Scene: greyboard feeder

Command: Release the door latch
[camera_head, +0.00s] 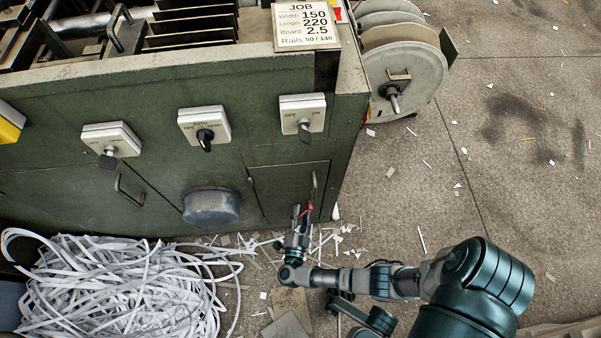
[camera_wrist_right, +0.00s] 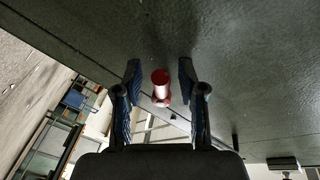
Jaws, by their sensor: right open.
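The small door (camera_head: 285,190) is a dark green panel low on the right end of the machine's front, and it looks shut. A slim upright handle (camera_head: 313,186) is near its right edge. A red knob (camera_wrist_right: 160,84), seemingly the door latch, shows in the right wrist view against the green metal. My right gripper (camera_head: 303,211) is at the lower part of the door. Its fingers are open on either side of the red knob, with gaps visible on both sides. In the head view the knob is mostly hidden by the gripper. My left gripper is not in view.
Three switch boxes, one of them (camera_head: 302,113), are on the machine front above. A round grey cap (camera_head: 211,206) protrudes left of the door. A heap of white paper strips (camera_head: 120,285) lies at lower left. Scraps litter the floor (camera_head: 420,180), which is otherwise open at right.

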